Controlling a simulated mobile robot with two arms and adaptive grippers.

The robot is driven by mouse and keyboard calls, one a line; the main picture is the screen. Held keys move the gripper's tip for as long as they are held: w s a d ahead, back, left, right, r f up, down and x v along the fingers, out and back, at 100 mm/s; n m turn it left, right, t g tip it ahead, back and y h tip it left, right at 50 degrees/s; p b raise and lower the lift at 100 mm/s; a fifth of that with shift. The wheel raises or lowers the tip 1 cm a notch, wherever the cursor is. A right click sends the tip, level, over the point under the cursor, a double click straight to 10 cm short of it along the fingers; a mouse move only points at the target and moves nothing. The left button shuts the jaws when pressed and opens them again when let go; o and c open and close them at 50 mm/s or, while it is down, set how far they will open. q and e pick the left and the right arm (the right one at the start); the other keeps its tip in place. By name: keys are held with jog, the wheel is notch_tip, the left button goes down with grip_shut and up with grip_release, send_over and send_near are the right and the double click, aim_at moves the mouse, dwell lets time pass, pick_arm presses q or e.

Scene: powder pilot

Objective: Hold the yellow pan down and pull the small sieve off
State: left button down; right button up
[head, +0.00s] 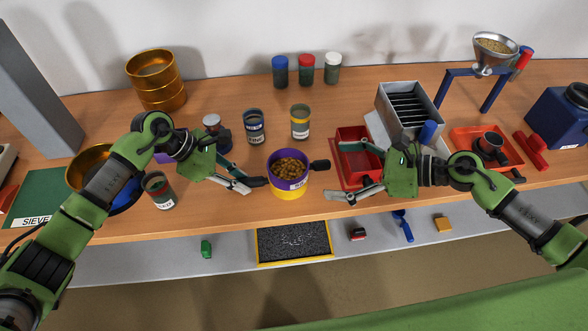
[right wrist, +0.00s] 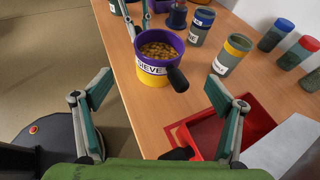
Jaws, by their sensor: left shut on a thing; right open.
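The yellow pan (head: 288,190) stands near the front edge of the table. The small purple sieve (head: 273,170), full of brown pellets, is seated in its top. The sieve's black handle (head: 320,165) points right, towards my right gripper. My left gripper (head: 257,181) is shut at the pan's left side, on what looks like its dark handle, mostly hidden by the fingers. My right gripper (head: 337,170) is open and empty, its fingers spread right of the sieve handle. In the right wrist view the sieve handle (right wrist: 177,79) lies ahead between the open fingers, apart from them.
A red tray (head: 345,178) lies under my right gripper, beside a grey slotted box (head: 405,110). Jars with blue (head: 254,126) and yellow (head: 300,121) bands stand behind the pan. A grey-green jar (head: 158,190) stands left. A shelf lies below the table's front edge.

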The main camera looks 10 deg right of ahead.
jog(key=x, duration=1.2)
jog(key=shift+w+a+r, duration=0.2)
jog(key=shift+a+r, duration=0.05)
jog(key=shift+a, duration=0.05)
jog(key=c, duration=1.7)
jog(key=shift+o, duration=0.2)
jog(key=shift+r, duration=2.55)
jog(key=shift+r, duration=2)
